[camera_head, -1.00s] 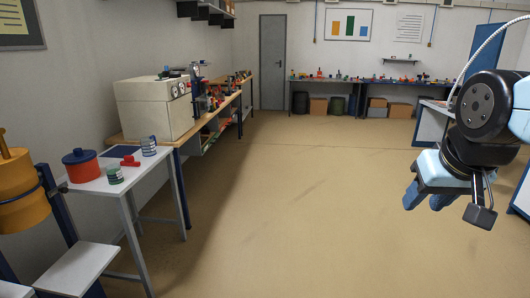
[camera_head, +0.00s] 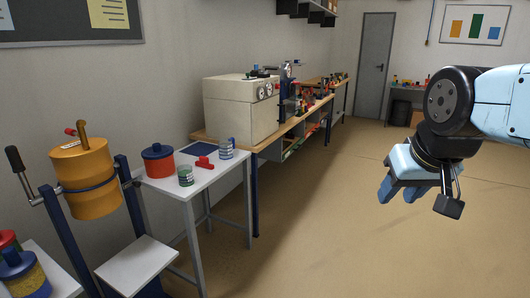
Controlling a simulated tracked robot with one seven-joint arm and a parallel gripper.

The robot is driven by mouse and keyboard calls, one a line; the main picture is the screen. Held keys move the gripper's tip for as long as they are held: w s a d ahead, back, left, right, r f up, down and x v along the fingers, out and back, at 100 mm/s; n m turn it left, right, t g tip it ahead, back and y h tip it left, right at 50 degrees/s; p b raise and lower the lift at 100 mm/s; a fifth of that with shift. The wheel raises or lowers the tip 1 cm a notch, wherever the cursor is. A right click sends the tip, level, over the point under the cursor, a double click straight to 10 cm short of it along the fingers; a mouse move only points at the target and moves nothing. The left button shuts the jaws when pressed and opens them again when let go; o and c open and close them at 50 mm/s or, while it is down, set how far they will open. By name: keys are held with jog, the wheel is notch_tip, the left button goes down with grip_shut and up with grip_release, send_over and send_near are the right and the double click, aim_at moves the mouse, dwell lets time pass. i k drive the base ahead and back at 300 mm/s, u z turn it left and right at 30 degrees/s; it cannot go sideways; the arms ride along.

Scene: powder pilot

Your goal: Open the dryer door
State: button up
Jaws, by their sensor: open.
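A cream box-shaped machine with round dials (camera_head: 243,108) stands on the wooden workbench along the left wall. It looks like the dryer, but I cannot make out its door or whether it is open.
A white table (camera_head: 211,180) holds a red pot with a blue lid (camera_head: 158,161), cups and a small red object. An orange drum on a blue stand (camera_head: 87,180) is at the left. The floor (camera_head: 330,235) between is clear.

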aim_at(265, 113)
jog(key=u, duration=0.1)
jog(key=i, duration=2.4)
jog(key=z, duration=0.55)
jog(key=i, duration=0.7)
jog(key=z, duration=0.3)
